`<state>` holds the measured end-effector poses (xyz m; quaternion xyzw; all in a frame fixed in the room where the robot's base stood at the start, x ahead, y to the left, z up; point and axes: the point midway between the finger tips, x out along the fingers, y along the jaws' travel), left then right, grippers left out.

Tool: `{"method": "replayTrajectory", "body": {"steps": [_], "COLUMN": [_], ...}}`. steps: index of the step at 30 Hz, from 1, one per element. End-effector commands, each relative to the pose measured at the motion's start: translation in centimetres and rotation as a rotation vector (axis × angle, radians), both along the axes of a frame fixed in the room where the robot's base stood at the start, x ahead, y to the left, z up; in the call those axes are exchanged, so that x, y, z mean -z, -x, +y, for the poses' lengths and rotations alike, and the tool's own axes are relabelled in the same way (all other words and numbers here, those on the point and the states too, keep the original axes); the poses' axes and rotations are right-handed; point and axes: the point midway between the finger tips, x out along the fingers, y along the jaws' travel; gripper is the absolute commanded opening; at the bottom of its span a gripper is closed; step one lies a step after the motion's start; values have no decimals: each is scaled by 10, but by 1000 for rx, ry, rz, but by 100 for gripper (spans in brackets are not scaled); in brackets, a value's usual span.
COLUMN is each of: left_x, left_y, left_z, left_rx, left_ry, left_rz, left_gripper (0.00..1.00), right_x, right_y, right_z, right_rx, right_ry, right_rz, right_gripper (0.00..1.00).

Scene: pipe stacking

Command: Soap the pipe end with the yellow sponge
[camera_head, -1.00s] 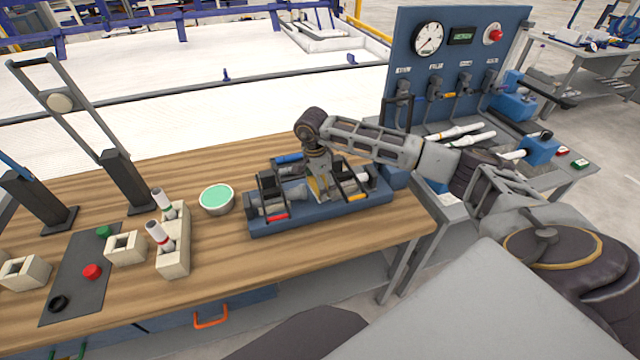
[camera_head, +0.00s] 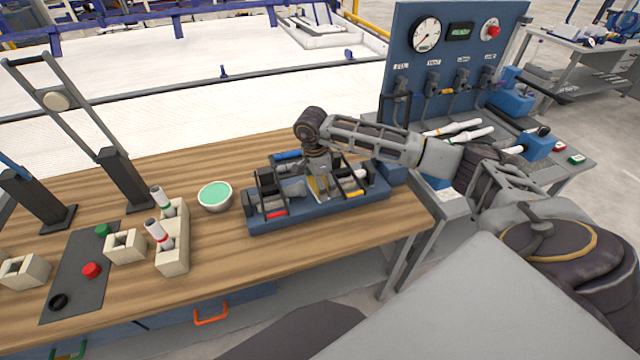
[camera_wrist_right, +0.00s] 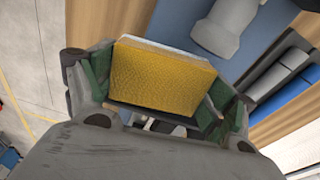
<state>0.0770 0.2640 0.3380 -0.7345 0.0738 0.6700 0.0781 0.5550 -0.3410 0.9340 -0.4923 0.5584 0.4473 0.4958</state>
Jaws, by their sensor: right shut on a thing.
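My right gripper (camera_head: 320,182) reaches down over the blue tray (camera_head: 300,215) in the head view. In the right wrist view my right gripper (camera_wrist_right: 157,92) is shut on the yellow sponge (camera_wrist_right: 165,78), which sits between the green-padded fingers. A grey pipe-like piece (camera_wrist_right: 225,25) shows beyond the sponge on a blue surface. I cannot tell whether the sponge touches it. In the head view a sliver of the sponge (camera_head: 316,188) shows at the fingers. Short white pipes with a green band (camera_head: 161,197) and a red band (camera_head: 157,233) stand tilted in a beige holder. My left gripper is not in view.
A bowl of green liquid (camera_head: 215,196) stands left of the tray. A blue gauge panel (camera_head: 450,50) rises at the back right, with white pipes (camera_head: 462,131) lying before it. Two dark posts (camera_head: 127,180) stand at left. The wood in front of the tray is clear.

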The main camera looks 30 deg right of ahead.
Motion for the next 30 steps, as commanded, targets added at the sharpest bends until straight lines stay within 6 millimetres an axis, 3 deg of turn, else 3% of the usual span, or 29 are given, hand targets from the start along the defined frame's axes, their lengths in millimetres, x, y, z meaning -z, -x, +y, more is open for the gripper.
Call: {"method": "replayTrajectory", "body": {"steps": [30], "left_x": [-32], "left_y": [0], "left_z": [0], "left_rx": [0], "left_ry": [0], "left_rz": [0], "left_gripper": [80], "right_x": [-64], "right_y": [-1], "right_z": [0], "right_rx": [0], "right_ry": [0], "right_rz": [-5], "right_gripper": [65]}}
